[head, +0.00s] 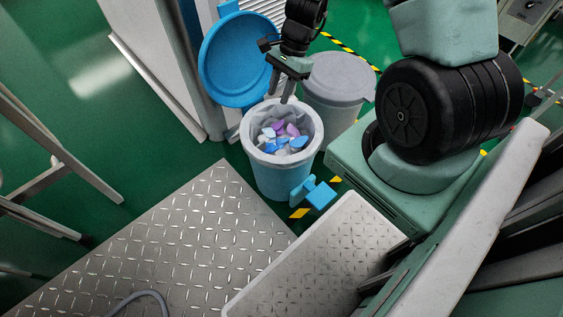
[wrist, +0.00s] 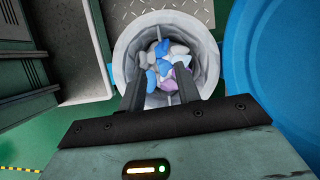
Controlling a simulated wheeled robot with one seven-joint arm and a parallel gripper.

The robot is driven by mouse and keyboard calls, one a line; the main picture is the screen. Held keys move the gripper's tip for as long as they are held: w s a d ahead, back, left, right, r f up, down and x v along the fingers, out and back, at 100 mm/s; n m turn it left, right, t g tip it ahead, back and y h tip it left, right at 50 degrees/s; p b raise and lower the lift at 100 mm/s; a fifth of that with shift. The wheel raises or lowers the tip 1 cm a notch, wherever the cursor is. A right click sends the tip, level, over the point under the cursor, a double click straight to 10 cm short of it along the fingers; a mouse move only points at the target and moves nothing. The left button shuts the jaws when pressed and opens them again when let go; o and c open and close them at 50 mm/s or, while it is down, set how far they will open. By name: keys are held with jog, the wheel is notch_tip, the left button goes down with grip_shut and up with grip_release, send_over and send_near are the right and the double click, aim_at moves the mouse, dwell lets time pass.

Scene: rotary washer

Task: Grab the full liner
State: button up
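The full liner (head: 258,117) is a whitish bag lining a blue bin, its edge folded over the rim. It holds several crumpled blue, purple and white pieces (head: 284,138). The liner (wrist: 130,50) also shows in the wrist view, below the fingers. My gripper (head: 287,99) is above the back part of the bin's mouth, pointing down. In the wrist view my gripper (wrist: 167,72) has its two dark fingers apart, over the contents. Nothing is clearly held between them. Whether the fingertips touch the liner cannot be told.
The blue round lid (head: 236,60) stands open behind the bin. A grey lidded bin (head: 338,88) is close on the right. A blue pedal (head: 316,194) sticks out at the bin's front. A metal tread platform (head: 175,240) lies in front.

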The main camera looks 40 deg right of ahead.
jog(key=b, duration=0.7)
send_near(265, 141)
jog(key=d+x, duration=0.1)
jog(key=x, duration=0.4)
jog(key=b+x, duration=0.4)
jog(key=x, duration=0.2)
jog(key=shift+w+a, duration=0.15)
jog(key=shift+r, duration=0.1)
grip_shut()
